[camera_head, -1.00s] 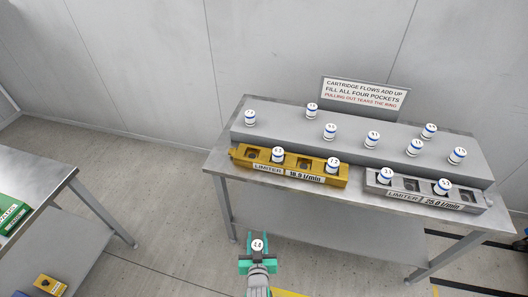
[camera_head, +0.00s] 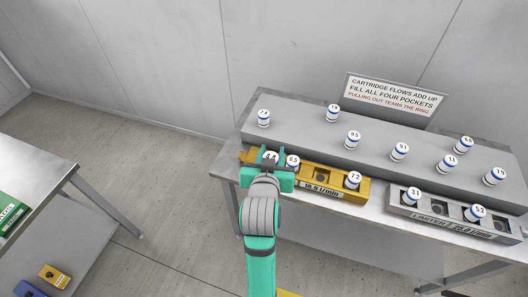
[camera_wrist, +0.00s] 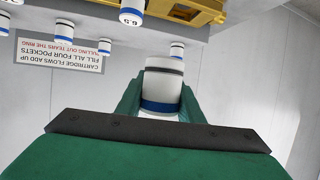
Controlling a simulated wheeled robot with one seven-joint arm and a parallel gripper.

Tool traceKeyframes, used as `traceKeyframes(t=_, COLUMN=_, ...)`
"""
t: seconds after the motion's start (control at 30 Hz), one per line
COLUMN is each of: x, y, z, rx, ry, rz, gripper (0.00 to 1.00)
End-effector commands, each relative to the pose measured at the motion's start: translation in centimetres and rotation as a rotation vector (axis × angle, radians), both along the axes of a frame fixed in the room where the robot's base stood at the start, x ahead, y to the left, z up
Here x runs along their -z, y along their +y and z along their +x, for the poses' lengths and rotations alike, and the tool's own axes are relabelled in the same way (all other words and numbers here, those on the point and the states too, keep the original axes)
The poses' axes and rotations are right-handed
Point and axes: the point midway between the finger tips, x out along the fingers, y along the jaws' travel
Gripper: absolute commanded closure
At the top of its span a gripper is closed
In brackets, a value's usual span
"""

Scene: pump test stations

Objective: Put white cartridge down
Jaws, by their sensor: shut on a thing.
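My gripper (camera_head: 270,160) is shut on a white cartridge with a blue band, marked 4.4 (camera_head: 270,156). In the wrist view, this cartridge (camera_wrist: 162,88) sits between my green fingers. In the head view, it overlaps the left end of the gold limiter block (camera_head: 320,187), marked 18.9 l/min, just left of the 6.5 cartridge (camera_head: 293,162). The wrist view shows it apart from the gold block (camera_wrist: 210,12) in the picture; its height above the block is unclear. The 7.2 cartridge (camera_head: 352,180) stands in the block's right part. My gripper hides the block's left pockets.
Several cartridges stand on the grey raised shelf (camera_head: 300,120) behind. A grey limiter block (camera_head: 445,213), marked 25.0 l/min, holds two cartridges at right. A sign (camera_head: 395,97) stands at the back. Another table (camera_head: 35,180) is at left, with open floor between.

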Motion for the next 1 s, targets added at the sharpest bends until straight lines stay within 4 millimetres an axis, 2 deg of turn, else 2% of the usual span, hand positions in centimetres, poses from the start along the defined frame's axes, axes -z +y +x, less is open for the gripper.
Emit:
traceKeyframes(t=0.4, x=3.9, y=1.2, z=8.5, rx=0.001, ry=0.002, rz=-0.001, gripper=0.92)
traceKeyframes(t=0.63, x=7.7, y=1.7, z=11.3, rx=0.002, ry=0.003, rz=0.000, gripper=0.92)
traceKeyframes(t=1.0, x=10.1, y=2.2, z=13.1, rx=0.000, ry=0.002, rz=-0.001, gripper=0.92)
